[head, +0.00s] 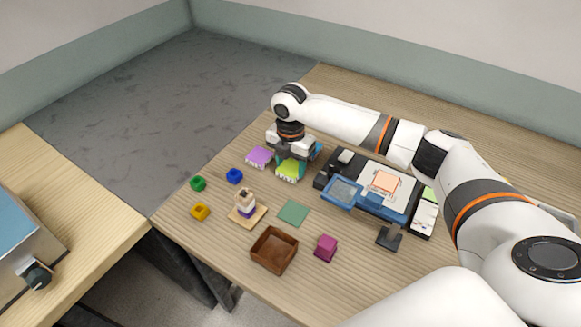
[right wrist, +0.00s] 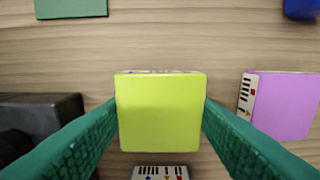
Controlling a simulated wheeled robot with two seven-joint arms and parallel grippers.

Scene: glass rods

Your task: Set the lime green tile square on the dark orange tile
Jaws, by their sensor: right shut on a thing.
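The lime green tile (head: 288,173) is near the far left part of the table, under my right gripper (head: 291,164). In the right wrist view, the lime green tile (right wrist: 160,112) sits between the two teal fingers of my right gripper (right wrist: 160,118), which is shut on it. I cannot tell whether it touches the table. I see no clearly dark orange tile. My left gripper is not in view.
A purple tile (head: 259,157) lies beside the gripper.

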